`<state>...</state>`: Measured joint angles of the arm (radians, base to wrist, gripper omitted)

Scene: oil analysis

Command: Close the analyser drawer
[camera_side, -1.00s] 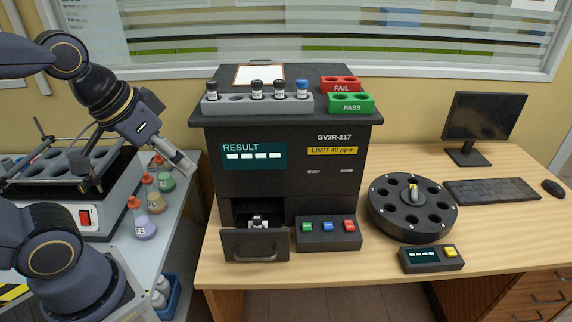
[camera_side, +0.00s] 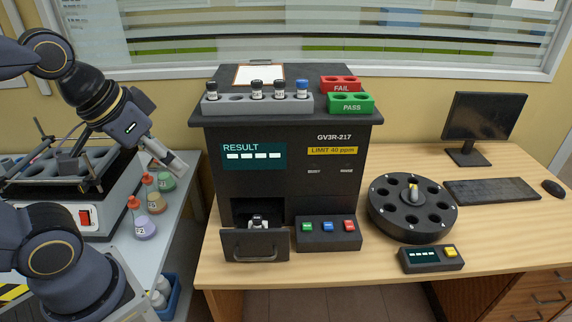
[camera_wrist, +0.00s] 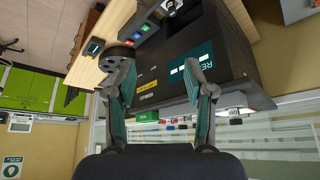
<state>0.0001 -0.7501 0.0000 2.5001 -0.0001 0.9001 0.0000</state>
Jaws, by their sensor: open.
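The analyser (camera_side: 230,175) is a large black box on the wooden desk, with a lit RESULT screen; it also shows in the wrist view (camera_wrist: 225,45). Its drawer (camera_side: 255,246) stands pulled out at the lower left, with a handle on its dark front panel. A small light-coloured item (camera_side: 258,220) sits inside the drawer. My gripper (camera_side: 180,168) is left of the analyser, above the side bench and apart from the drawer. In the wrist view my gripper (camera_wrist: 163,72) has its two fingers spread with nothing between them.
A button panel (camera_side: 328,233) stands just right of the drawer. A black carousel (camera_side: 380,230) and a small display box (camera_side: 431,259) are farther right. Flasks (camera_side: 143,226) stand on the left bench below my gripper. A vial rack (camera_side: 238,105) is on top of the analyser.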

